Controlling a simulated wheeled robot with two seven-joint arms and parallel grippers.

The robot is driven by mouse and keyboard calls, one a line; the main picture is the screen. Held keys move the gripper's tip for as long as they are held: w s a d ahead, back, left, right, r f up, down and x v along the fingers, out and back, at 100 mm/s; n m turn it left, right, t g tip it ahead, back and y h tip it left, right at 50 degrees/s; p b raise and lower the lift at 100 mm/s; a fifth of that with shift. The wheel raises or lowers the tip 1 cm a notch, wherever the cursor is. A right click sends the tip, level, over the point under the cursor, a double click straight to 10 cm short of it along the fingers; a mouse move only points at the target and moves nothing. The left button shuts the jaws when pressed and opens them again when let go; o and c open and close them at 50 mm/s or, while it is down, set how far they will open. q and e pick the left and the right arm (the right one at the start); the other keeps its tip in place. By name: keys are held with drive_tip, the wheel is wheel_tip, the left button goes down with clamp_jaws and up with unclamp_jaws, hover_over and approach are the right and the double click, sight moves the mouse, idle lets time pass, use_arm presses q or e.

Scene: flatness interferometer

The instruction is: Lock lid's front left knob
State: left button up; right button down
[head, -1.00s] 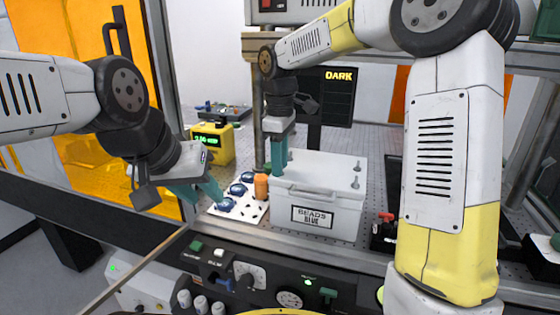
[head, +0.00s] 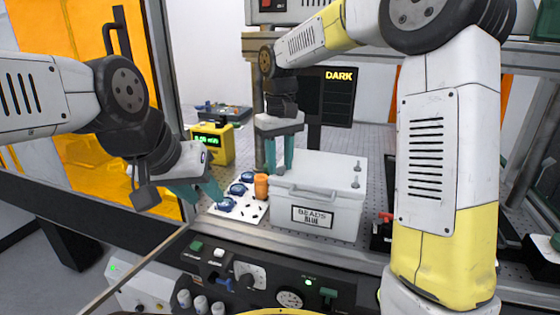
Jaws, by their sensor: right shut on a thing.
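The white box (head: 290,215) labelled "BEADS BLUE" stands on the perforated bench with its lid (head: 320,170) on. Two knobs, a back one (head: 357,166) and a front one (head: 355,184), stand up at the lid's right end. My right gripper (head: 279,170) points straight down at the lid's left end, its teal fingers side by side. It is shut on the front left knob, which the fingers hide. My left gripper (head: 208,192) hangs left of the box, apart from it, near the white card; its finger gap is unclear.
An orange cup (head: 261,186) stands close to the box's left side. Beside it lies a white card (head: 225,211) with blue items. A yellow meter (head: 212,143) stands behind. A control panel (head: 260,275) runs along the front.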

sight(280, 167)
drive_tip(key=m, duration=0.4)
drive_tip(key=shift+m, duration=0.3)
drive_tip(key=m, duration=0.4)
drive_tip(key=shift+m, duration=0.4)
drive_tip(key=c, duration=1)
unclamp_jaws()
drive_tip(key=shift+r, duration=0.1)
wheel_tip(280, 167, up, 8)
drive_tip(key=shift+f, duration=0.15)
